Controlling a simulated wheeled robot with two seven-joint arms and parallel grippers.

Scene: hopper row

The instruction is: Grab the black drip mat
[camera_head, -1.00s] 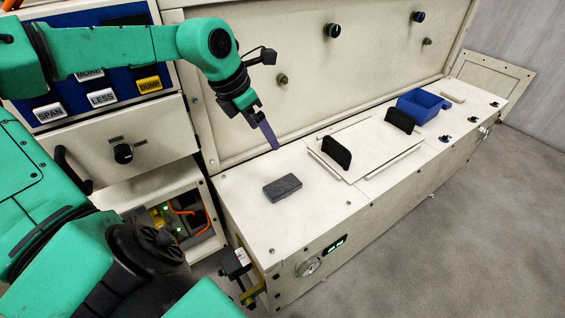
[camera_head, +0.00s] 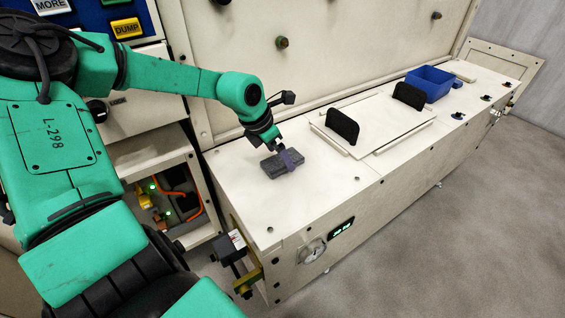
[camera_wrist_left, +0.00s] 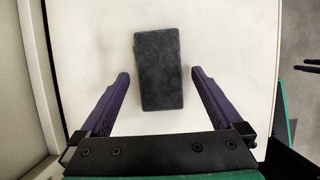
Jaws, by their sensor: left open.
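The black drip mat (camera_head: 270,168) is a dark grey-black rectangular slab lying flat on the near left end of the cream bench top. My left gripper (camera_head: 286,158) is over it, with purple fingers pointing down. In the left wrist view the mat (camera_wrist_left: 160,85) lies between the open fingers (camera_wrist_left: 160,76), one on each side. A strip of pale surface shows between the mat and each finger, so neither appears to touch it. The far part of the mat extends past the fingertips.
Two black upright plates (camera_head: 342,126) stand on a raised panel (camera_head: 375,128) right of the mat. A blue bin (camera_head: 430,83) sits farther back. The cream back wall (camera_head: 300,60) rises behind the bench. The bench top in front of the mat is clear.

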